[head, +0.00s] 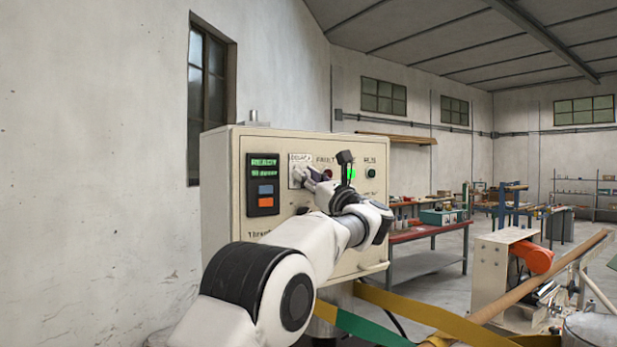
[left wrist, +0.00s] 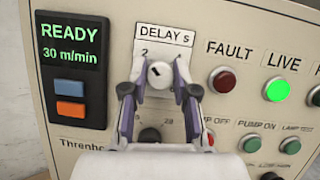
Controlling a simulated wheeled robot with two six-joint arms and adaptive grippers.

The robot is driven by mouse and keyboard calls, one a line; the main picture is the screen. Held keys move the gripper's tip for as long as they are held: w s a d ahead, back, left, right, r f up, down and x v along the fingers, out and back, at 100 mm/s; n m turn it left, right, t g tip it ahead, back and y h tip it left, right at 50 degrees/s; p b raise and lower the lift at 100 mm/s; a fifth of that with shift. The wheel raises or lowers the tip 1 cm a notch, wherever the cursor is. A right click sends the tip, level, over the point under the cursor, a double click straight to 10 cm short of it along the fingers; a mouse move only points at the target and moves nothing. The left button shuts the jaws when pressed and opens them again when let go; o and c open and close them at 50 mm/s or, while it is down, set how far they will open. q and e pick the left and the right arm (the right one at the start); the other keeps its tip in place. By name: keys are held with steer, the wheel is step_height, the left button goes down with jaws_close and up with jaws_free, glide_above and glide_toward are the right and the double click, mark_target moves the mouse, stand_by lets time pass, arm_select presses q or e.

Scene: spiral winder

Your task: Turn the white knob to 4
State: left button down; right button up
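The white knob (left wrist: 160,75) sits on the control panel under a "DELAY s" label. Printed numbers 2 and 4 show above it, the 2 to the left and the 4 to the right. A small dark mark shows on the upper left of the knob's face. My left gripper (left wrist: 160,73) has one finger on each side of the knob, with no clear gap between fingers and knob. It also shows at the panel in the head view (head: 312,180), where it hides most of the knob. My right gripper is in neither view.
Close by on the panel (head: 230,185) are a READY display (left wrist: 69,40), blue and orange buttons, a red FAULT lamp (left wrist: 222,79) and a green LIVE lamp (left wrist: 277,89). A dark knob (left wrist: 150,136) lies just below, partly behind the gripper. A red-topped bench (head: 425,232) stands behind right.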

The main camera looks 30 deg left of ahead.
arm_select(q)
steer(key=m+t+h+b, duration=0.1)
steer(key=m, duration=0.2)
steer(key=m+t+h+b, duration=0.1)
steer(key=m+t, duration=0.1)
steer(key=m, duration=0.2)
steer(key=m+t+h+b, duration=0.1)
steer(key=m+t, duration=0.1)
steer(key=m, duration=0.2)
steer(key=shift+s+r+b, duration=0.1)
steer(key=shift+r+b, duration=0.15)
steer(key=shift+b, duration=0.05)
steer(key=m+p, duration=0.1)
steer(key=m, duration=0.1)
steer(key=m+h, duration=0.1)
steer(key=m, duration=0.1)
steer(key=shift+a+r+t+h+p, duration=0.1)
steer(key=shift+r+t+h+p, duration=0.1)
steer(key=shift+t+h+p, duration=0.15)
steer(key=m+h+p, duration=0.1)
steer(key=m+p, duration=0.2)
steer(key=m+h+p, duration=0.1)
steer(key=m+p, duration=0.2)
steer(key=p, duration=0.1)
steer(key=shift+r+m+h, duration=0.15)
steer(key=shift+m+h, duration=0.1)
steer(key=shift+m, duration=0.05)
steer(key=shift+f+m+h+p, duration=0.3)
steer(key=shift+m+p, duration=0.5)
steer(key=shift+p, duration=0.2)
